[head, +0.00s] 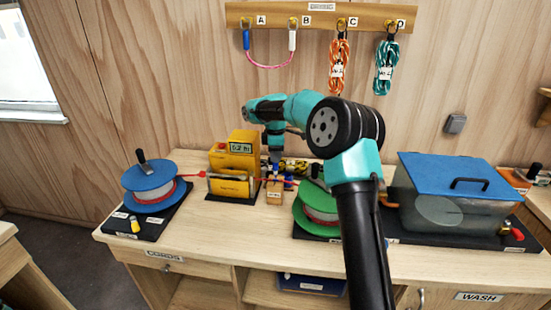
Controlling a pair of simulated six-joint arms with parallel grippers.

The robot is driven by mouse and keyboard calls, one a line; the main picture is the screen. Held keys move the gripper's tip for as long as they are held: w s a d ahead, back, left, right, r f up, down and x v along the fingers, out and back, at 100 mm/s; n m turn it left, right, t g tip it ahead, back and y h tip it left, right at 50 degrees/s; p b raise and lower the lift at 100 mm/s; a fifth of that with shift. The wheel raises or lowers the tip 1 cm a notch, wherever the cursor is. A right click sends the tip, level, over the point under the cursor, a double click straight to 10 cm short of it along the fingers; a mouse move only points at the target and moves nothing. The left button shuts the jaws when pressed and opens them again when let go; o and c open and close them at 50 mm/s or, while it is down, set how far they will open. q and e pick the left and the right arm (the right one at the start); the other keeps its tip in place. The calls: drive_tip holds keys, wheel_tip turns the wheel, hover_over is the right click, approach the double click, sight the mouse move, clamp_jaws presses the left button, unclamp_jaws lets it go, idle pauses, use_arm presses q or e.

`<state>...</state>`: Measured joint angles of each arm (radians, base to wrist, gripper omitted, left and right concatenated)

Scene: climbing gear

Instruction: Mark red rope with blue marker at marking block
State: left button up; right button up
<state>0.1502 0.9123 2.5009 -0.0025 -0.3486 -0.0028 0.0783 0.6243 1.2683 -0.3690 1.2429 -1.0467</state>
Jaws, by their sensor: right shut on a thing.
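The red rope (192,175) runs from the blue-topped spool (150,180) on the left, through the yellow meter (233,165), over the wooden marking block (274,193) and on to the green spool (318,205). My right gripper (275,157) points down just above the marking block. It is shut on what looks like the blue marker (276,168), which is small and mostly hidden by the fingers. I cannot tell whether its tip touches the rope. My left gripper is out of view.
A clear tank with a blue lid (455,172) stands on the right of the bench. Coiled orange (339,66) and teal ropes (386,68) and a pink sling (270,66) hang on the wall rack. Yellow-black gear lies behind the block. The front bench strip is clear.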

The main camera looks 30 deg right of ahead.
drive_tip(key=shift+r, duration=3.25)
drive_tip(key=shift+d, duration=0.1)
